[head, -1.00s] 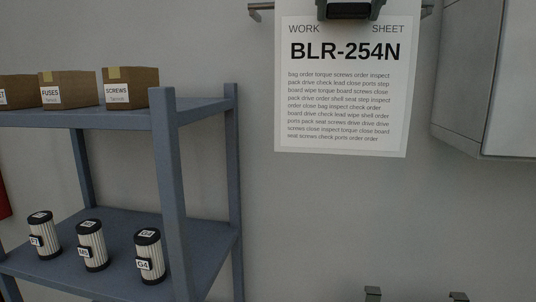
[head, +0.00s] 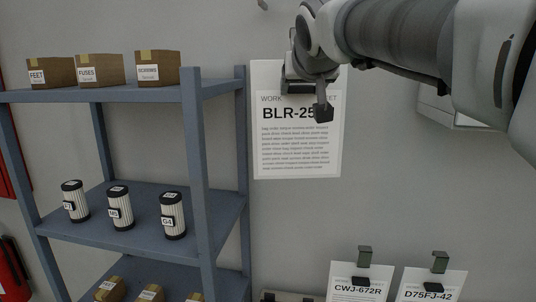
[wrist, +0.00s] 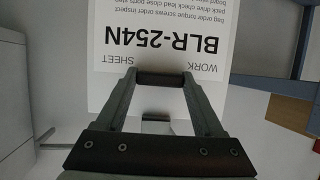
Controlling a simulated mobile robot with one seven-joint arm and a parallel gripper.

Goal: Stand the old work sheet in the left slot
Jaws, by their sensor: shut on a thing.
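The white work sheet BLR-254N (head: 290,165) hangs upright from my gripper (head: 308,95), in front of the grey wall and just right of the shelf. In the wrist view the sheet (wrist: 165,45) appears upside down, with a dark bar (wrist: 160,79) between the fingers. A grey edge (head: 290,297) shows at the bottom of the head view; I cannot tell if it belongs to the slots. No left slot is clearly visible.
Two other sheets, CWJ-672R (head: 358,283) and D75FJ-42 (head: 432,286), are at the lower right below hooks. A blue shelf (head: 205,180) with boxes and filters stands close at the left. A pale cabinet (head: 436,110) is behind my arm.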

